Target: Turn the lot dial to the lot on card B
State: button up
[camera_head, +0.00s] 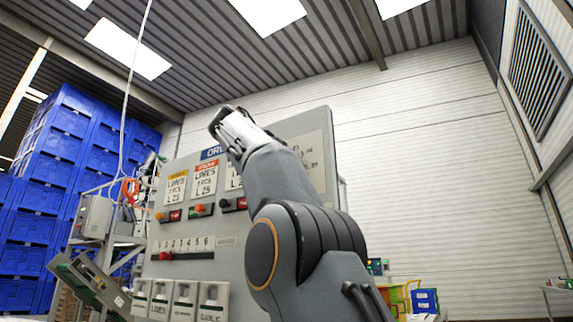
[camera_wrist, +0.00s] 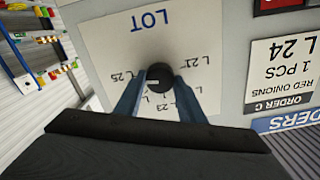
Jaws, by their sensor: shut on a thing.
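The lot dial (camera_wrist: 160,76) is a round black knob on a white plate (camera_wrist: 105,40) marked LOT, seen upside down in the wrist view. My gripper (camera_wrist: 158,84) is shut on the knob, a blue-grey finger on each side. L 25 shows left of the knob, L 21 right and L 23 below. A small pale mark on the knob lies toward its left side; its exact setting is hard to tell. In the head view my arm hides the knob. There, the red-topped card (camera_head: 204,179), second from the left, appears to read LIMES, 1 PCS, L 25.
The grey panel (camera_head: 235,262) also bears an orange-topped card (camera_head: 175,192), coloured buttons and a numbered strip 1 to 6 (camera_head: 186,245). The order C card (camera_wrist: 283,73) is beside the dial plate, reading L 24, red onions. Blue crates (camera_head: 60,150) stand at the left.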

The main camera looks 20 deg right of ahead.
jog(key=shift+w, duration=0.1)
dwell(0.4)
jog(key=o, duration=1)
jog(key=shift+o, duration=0.2)
jog(key=b+v, duration=0.1)
jog(key=v, duration=0.7)
jog(key=shift+b, duration=0.3)
jog(key=shift+d, duration=0.15)
